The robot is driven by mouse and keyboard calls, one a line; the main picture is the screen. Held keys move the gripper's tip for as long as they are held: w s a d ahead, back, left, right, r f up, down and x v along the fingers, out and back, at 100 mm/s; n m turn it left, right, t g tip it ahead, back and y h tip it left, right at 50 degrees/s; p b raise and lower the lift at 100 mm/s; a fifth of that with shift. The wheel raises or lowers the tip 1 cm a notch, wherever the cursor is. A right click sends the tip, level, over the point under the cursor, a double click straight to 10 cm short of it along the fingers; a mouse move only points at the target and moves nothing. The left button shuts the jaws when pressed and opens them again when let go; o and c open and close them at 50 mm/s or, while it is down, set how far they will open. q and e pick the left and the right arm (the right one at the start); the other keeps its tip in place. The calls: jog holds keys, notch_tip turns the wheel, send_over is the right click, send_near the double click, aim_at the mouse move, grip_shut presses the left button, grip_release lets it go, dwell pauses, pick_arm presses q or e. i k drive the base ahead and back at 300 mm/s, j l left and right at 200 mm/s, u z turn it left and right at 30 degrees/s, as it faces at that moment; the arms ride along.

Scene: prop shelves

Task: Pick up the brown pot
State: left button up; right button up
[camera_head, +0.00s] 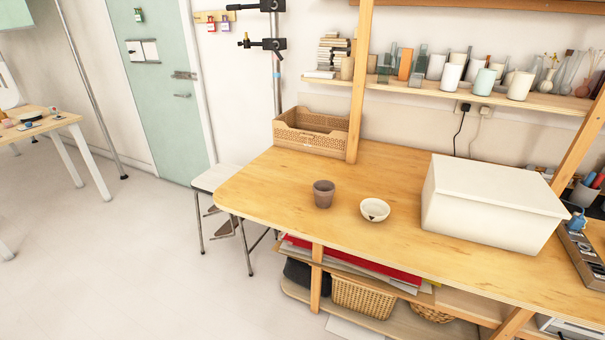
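The brown pot (323,195) stands upright on the wooden table (275,190), near its front edge and left of the middle. It looks empty and has a thick rim. Nothing covers it in the head view. Neither of my grippers is in view.
A small white bowl (375,210) sits just right of the pot. A large white lidded box (493,205) stands further right. A wooden crate (311,131) is at the back left, beside an upright post (359,85). A stool (214,180) stands left of the table. The tabletop around the pot's left is clear.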

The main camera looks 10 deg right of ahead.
aim_at(324, 190)
jog(key=i+j+z, duration=0.15)
jog(key=z, duration=0.25)
jog(key=i+j+z, duration=0.1)
jog(key=j+z, duration=0.15)
jog(key=z, duration=0.15)
